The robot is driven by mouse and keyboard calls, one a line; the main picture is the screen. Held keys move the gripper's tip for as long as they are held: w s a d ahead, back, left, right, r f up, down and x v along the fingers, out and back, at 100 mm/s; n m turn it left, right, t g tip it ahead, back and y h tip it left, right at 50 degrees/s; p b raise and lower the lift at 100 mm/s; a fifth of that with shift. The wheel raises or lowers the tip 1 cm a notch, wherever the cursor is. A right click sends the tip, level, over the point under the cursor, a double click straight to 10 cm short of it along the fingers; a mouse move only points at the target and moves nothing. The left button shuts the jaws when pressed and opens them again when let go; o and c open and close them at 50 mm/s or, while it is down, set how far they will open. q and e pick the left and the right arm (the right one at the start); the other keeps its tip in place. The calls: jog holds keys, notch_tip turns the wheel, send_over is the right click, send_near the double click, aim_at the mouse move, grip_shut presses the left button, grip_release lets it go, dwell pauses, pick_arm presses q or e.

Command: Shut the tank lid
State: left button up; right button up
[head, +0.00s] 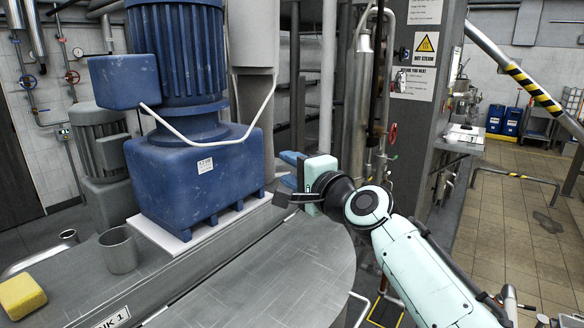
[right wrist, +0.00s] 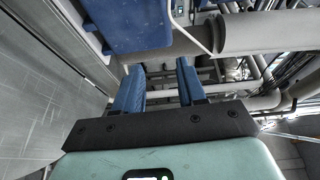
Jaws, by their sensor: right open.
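The tank lid (head: 285,272) is a grey, scratched, half-round metal plate on the right part of the tank top. It looks about level with the rest of the top, and I cannot tell whether its edge is slightly raised. A dark seam divides it from the fixed top (head: 95,285), which carries a "TANK 1" label. My right gripper (head: 286,169) is open and empty beyond the lid's far edge, right of the blue motor. Its blue fingers (right wrist: 160,70) stand apart in the right wrist view, with a grey metal surface at left. My left gripper is not in view.
A big blue motor (head: 195,165) stands on the tank top behind the lid. A metal cup (head: 119,250) and a yellow sponge (head: 20,296) sit at left. Pipes and a grey column (head: 420,130) stand behind my right arm. Tiled floor at right is mostly clear.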

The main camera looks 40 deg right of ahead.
grip_shut()
dwell(1.4)
grip_release()
